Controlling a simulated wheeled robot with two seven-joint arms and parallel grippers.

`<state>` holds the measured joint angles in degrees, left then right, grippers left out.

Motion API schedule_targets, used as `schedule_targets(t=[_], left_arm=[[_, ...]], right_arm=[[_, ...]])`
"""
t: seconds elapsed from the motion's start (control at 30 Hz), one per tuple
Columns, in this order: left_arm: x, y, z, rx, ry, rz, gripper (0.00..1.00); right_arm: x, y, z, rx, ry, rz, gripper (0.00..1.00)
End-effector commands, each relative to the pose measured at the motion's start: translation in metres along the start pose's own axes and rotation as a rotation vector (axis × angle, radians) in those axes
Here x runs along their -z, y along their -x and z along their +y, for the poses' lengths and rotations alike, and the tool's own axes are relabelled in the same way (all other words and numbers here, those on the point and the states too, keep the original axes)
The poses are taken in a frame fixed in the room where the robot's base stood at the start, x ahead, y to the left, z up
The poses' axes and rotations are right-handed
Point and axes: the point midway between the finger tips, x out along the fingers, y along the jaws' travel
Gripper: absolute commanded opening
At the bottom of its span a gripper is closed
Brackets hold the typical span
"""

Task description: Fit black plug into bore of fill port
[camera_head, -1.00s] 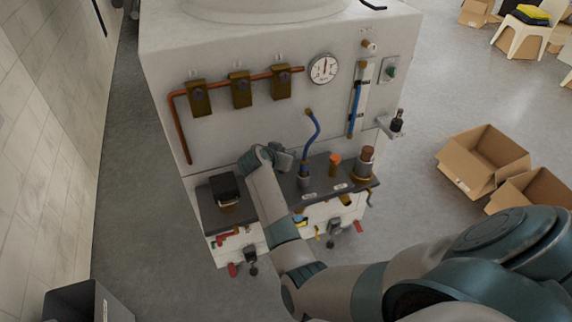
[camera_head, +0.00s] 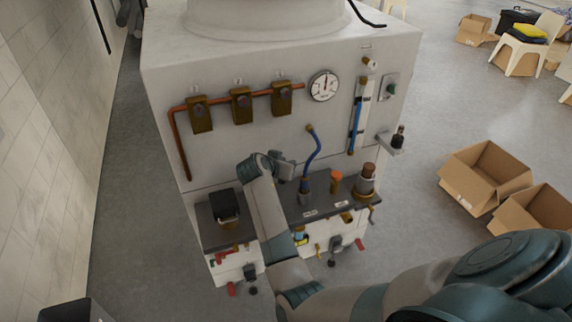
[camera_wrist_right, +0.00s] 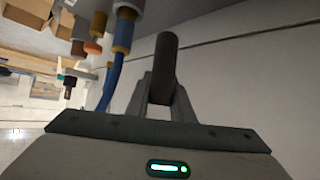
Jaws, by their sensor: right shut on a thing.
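My right gripper (camera_head: 285,170) is in front of the white cabinet's face, above the dark shelf and left of the blue-hose fitting. In the right wrist view its two fingers (camera_wrist_right: 163,98) are shut on a dark cylinder, the black plug (camera_wrist_right: 165,62), which sticks out beyond the fingertips. The plug cannot be made out in the head view. Several fittings stand on the shelf; I cannot tell which is the fill port, and no open bore is clear. My left gripper is not in view.
The dark shelf (camera_head: 291,216) carries a black box-shaped part (camera_head: 224,204), a blue hose (camera_head: 314,150), an orange-capped fitting (camera_head: 336,180) and a brown-topped fitting (camera_head: 368,171). A black knob (camera_head: 399,134) sits on a side bracket. Open cardboard boxes (camera_head: 484,175) lie right.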

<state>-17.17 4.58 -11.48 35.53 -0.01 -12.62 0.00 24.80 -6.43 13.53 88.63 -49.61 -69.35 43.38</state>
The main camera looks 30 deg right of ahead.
Motion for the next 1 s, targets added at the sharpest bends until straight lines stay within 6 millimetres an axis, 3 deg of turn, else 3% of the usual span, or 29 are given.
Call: schedule_targets(t=[0.27,0.47,0.8,1.0], left_arm=[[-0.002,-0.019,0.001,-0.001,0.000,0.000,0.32],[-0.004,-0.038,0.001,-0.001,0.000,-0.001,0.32],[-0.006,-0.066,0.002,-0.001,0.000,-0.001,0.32],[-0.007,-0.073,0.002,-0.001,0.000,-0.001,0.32]], right_arm=[[-0.007,0.038,-0.005,0.099,0.064,0.004,0.00],[-0.021,0.100,-0.014,0.274,0.181,0.006,0.00],[-0.059,0.226,-0.013,0.661,0.449,0.005,0.00],[-0.073,0.271,-0.004,0.801,0.547,0.003,0.00]])
